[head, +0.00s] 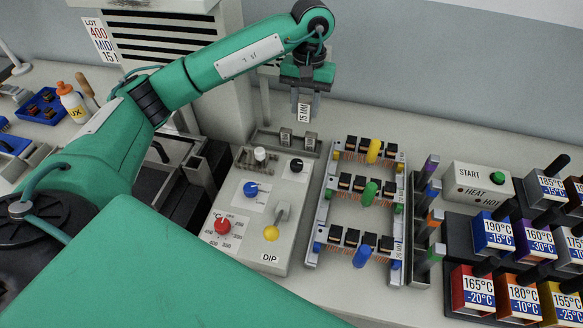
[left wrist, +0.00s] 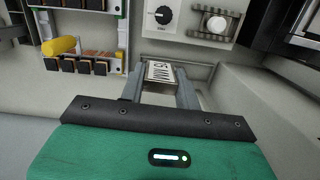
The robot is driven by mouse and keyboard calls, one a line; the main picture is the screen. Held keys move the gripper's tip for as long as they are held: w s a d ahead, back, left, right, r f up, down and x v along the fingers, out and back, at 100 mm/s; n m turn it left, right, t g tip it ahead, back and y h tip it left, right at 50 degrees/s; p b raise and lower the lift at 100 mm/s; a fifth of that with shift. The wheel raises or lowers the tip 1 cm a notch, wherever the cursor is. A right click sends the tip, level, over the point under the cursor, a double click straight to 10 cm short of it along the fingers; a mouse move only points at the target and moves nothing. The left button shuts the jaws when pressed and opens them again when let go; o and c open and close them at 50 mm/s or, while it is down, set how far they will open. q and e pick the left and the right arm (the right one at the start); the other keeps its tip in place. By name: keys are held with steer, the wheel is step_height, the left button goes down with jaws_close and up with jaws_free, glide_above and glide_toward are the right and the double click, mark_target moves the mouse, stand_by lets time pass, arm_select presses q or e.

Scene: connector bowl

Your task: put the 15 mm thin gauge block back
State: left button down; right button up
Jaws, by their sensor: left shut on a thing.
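The 15 mm gauge block (head: 304,112), a small light block with a "15 MM" label, is held by my left gripper (head: 303,104). The gripper is shut on it, pointing down, above and behind the gauge block holder (head: 263,139). In the left wrist view the block (left wrist: 160,72) sits between the two fingertips (left wrist: 160,86), its label partly readable. In the head view two other labelled blocks (head: 286,137) (head: 310,141) stand in the holder. Whether the held block touches anything below is unclear. My right gripper is not in view.
A control box (head: 264,215) with knobs and a "DIP" label stands in front of the holder. A rack of connector boards (head: 325,210) is right of it. A grey machine (head: 222,95) rises at the left. Bare table (head: 440,135) lies at the back right.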

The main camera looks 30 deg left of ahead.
arm_select(q)
steer(key=w+a+r, duration=0.1)
steer(key=p, duration=0.3)
glide_above(301, 151)
steer(key=s+d, duration=0.1)
steer(key=s, duration=0.1)
steer(key=shift+n, duration=0.3)
step_height(301, 151, down, 15)
steer(key=shift+s+d+r, duration=0.1)
step_height(301, 151, down, 4)
steer(key=shift+f+p, duration=0.1)
steer(key=shift+p, duration=0.25)
steer(key=shift+f, duration=0.15)
steer(key=shift+f+b, duration=0.2)
steer(key=shift+b, duration=0.1)
steer(key=c, duration=1)
jaws_free()
steer(key=shift+r, duration=0.1)
